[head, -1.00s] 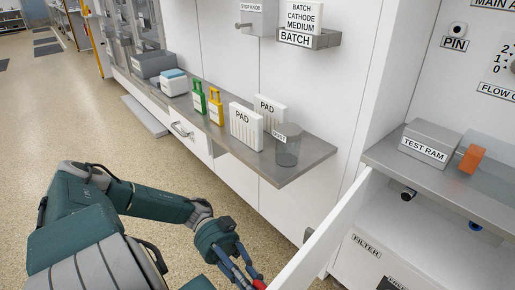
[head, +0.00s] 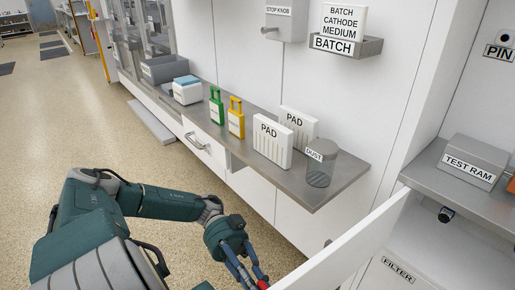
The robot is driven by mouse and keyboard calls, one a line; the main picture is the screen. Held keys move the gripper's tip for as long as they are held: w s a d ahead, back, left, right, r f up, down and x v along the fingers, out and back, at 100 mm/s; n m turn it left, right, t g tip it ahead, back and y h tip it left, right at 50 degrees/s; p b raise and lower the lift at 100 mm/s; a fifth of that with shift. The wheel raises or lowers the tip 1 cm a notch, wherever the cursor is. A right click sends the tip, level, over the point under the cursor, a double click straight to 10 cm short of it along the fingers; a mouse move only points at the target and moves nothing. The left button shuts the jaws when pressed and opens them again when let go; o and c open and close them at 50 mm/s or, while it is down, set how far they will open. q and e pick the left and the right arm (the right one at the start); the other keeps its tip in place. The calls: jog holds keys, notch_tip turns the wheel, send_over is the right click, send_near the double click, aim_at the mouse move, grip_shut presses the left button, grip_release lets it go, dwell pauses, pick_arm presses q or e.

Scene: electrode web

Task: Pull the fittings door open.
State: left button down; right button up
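A white door panel (head: 365,238) stands swung out from the cabinet at the lower right, its top edge running down toward the bottom of the head view. No fittings label shows on the face I see. Its near end and any handle are cut off or hidden at the bottom edge. My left gripper (head: 258,276) is at the bottom of the view, beside the near end of this door, with a red fingertip close to it. I cannot tell whether the fingers hold the door. My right gripper is not in view.
A grey shelf (head: 327,198) juts out left of the door, with a dust jar (head: 321,168) and pads (head: 272,141) near its end. A test ram box (head: 474,161) sits on the counter behind the door. The floor (head: 90,115) at left is clear.

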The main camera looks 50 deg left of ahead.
pick_arm(q)
jog(key=c, duration=1.7)
grip_release()
jog(key=shift+w+a, duration=0.4)
jog(key=shift+a, duration=1.6)
jog(key=shift+w+a, duration=0.35)
jog(key=shift+a, duration=1.6)
jog(key=shift+w+a, duration=0.4)
jog(key=shift+a, duration=1.6)
